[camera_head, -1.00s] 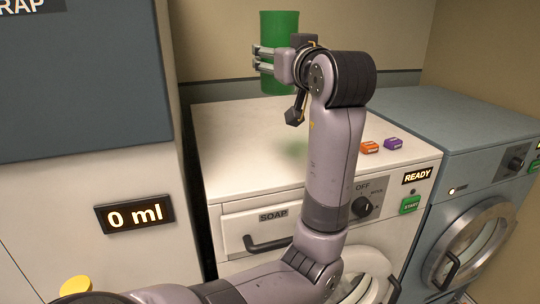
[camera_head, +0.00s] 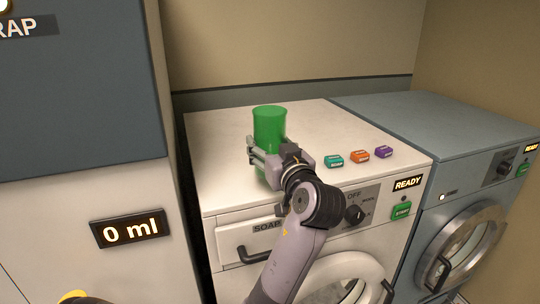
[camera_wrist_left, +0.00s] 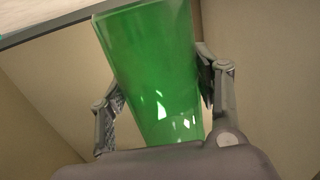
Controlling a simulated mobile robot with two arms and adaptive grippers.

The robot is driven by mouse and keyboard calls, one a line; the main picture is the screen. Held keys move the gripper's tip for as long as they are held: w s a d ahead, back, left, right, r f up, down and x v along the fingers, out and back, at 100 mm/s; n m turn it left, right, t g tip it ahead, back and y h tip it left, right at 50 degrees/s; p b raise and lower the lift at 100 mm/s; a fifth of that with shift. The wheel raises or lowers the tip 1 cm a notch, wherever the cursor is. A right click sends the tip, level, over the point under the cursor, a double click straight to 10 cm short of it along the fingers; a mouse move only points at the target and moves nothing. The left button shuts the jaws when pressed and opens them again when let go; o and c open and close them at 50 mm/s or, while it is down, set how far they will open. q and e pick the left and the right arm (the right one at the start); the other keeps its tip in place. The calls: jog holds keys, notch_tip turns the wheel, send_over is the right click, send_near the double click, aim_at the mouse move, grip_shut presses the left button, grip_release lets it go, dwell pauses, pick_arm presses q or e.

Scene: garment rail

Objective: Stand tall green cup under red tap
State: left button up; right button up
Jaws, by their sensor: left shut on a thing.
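The tall green cup (camera_head: 269,122) is upright over the white washer's top, left of its middle. My left gripper (camera_head: 264,152) is shut on the cup's side. The gripper and wrist hide part of the cup's lower half, and I cannot tell whether its base touches the washer top. In the left wrist view the green cup (camera_wrist_left: 155,60) fills the middle, with one finger along each side. No red tap shows in either view. My right gripper is not in view.
Teal (camera_head: 333,160), orange (camera_head: 359,154) and purple (camera_head: 384,152) soap packets lie right of the cup on the white washer (camera_head: 215,185). A grey-blue washer (camera_head: 450,125) stands to the right. A tall cabinet with a "0 ml" display (camera_head: 131,228) stands at the left.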

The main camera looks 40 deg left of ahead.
pick_arm(q)
notch_tip(320, 180, down, 3)
jog(key=shift+a+r, duration=0.1)
jog(key=shift+a, duration=0.05)
jog(key=shift+f, duration=0.25)
jog(key=o, duration=1.2)
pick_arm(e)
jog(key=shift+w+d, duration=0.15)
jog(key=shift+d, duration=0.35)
pick_arm(q)
jog(key=shift+r, duration=0.2)
jog(key=b+v, duration=0.3)
jog(key=v, duration=0.9)
jog(key=shift+b, duration=0.35)
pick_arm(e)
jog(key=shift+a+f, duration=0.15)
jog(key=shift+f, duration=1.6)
